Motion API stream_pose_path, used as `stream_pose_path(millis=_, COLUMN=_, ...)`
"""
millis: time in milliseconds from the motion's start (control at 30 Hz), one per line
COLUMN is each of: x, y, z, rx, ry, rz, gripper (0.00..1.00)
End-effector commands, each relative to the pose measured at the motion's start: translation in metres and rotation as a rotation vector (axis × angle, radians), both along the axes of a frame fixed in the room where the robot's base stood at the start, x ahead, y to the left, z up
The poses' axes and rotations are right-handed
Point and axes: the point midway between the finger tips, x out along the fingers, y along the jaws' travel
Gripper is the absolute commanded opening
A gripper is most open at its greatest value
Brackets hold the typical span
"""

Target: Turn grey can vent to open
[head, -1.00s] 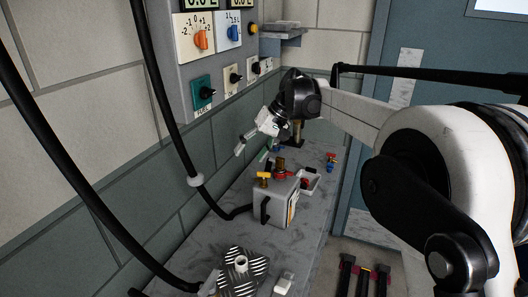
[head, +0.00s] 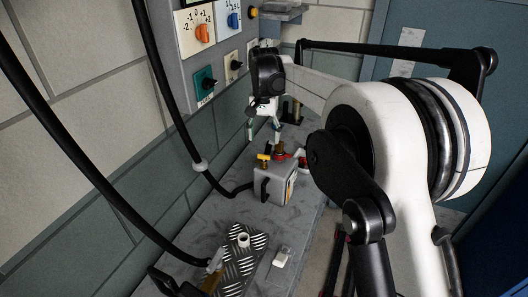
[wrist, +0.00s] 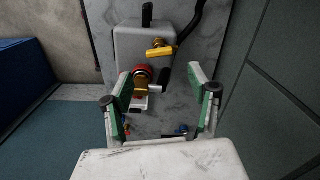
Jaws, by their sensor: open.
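The grey can (head: 270,183) stands upright on the bench, with a dark handle and an orange label on its sides. A yellow lever on a brass fitting (head: 264,157) is on its top; I take this to be the vent. In the wrist view the yellow lever (wrist: 160,51) lies beyond my fingertips, on the grey can (wrist: 130,45). A red-and-brass fitting (wrist: 143,78) shows nearer, by the left finger. My gripper (head: 264,132) is open and empty, pointing down above the can's far side. Its green-padded fingers (wrist: 160,82) show apart. Nothing visibly touches the lever.
A wall panel (head: 222,60) with knobs stands close on the left. Black hoses (head: 150,75) hang in front of it. A tread-plate block (head: 243,262) with a white stub is on the near bench. A small white piece (head: 282,257) lies beside it.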

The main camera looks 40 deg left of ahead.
Motion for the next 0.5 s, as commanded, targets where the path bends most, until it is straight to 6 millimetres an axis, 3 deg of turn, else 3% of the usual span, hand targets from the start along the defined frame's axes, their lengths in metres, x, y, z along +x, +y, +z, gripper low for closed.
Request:
stream_pose_path(millis=200, x=0.000, y=0.000, z=-0.040, rx=0.001, ry=0.000, rz=0.000, gripper=0.56)
stream_pose_path(millis=500, x=0.000, y=0.000, z=-0.069, rx=0.001, ry=0.000, rz=0.001, gripper=0.56)
